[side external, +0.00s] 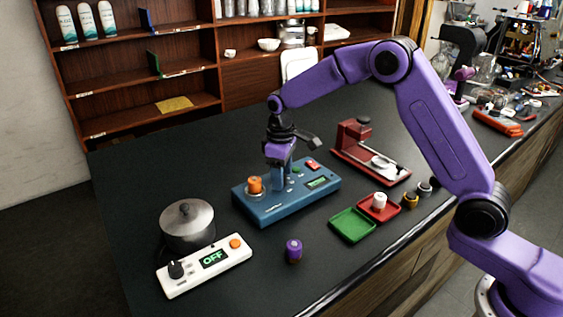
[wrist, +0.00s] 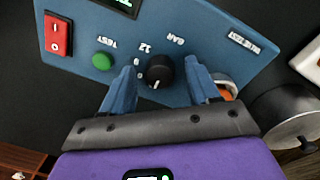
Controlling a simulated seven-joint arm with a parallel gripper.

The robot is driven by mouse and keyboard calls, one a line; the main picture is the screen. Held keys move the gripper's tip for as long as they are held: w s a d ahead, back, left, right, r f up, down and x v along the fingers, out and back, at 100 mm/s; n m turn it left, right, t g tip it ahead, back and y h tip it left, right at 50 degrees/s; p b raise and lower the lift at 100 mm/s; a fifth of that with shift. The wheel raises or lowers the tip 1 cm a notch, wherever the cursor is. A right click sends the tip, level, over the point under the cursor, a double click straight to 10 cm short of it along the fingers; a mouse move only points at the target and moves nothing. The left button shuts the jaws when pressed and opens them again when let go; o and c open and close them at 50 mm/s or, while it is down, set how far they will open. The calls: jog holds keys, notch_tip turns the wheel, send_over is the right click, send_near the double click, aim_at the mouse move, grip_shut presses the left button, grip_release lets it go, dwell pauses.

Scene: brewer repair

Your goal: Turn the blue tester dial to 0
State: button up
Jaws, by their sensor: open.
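The blue tester (side external: 262,212) lies on the dark bench in the side view. In the wrist view its blue panel (wrist: 215,45) appears upside down. The black dial (wrist: 159,70) sits between my gripper's fingers (wrist: 160,88), which are open with a gap on both sides of it. A small white mark on the dial points toward the bottom of that picture. Small numbers, among them a 12, are printed left of the dial. In the side view my gripper (side external: 279,182) points down over the tester and hides the dial.
The tester also carries a green button (wrist: 102,62), a red switch (wrist: 58,36) and an orange piece (side external: 255,185). A pot (side external: 187,222) and white heater panel (side external: 205,265) stand front left. A purple cylinder (side external: 293,250), green tray (side external: 352,226) and red stand (side external: 352,140) are nearby.

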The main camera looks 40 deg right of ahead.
notch_tip(320, 180, up, 17)
jog(key=shift+s+a+r, duration=0.2)
jog(key=shift+a, duration=0.1)
dwell(0.6)
jog(key=s+a+f+n, duration=0.1)
jog(key=s+a+n, duration=0.15)
jog(key=s, duration=0.65)
jog(key=s+d+f+n, duration=0.1)
jog(key=s+d+f, duration=0.2)
jog(key=s, duration=0.7)
jog(key=s+d+f+n, duration=0.1)
jog(key=s+d+f, duration=0.2)
jog(key=s, duration=0.7)
jog(key=s+d+f+n, duration=0.1)
jog(key=s+d+f, duration=0.2)
jog(key=s, duration=0.7)
jog(key=shift+s+d+y, duration=0.15)
jog(key=shift+s+y, duration=0.05)
jog(key=shift+y, duration=0.2)
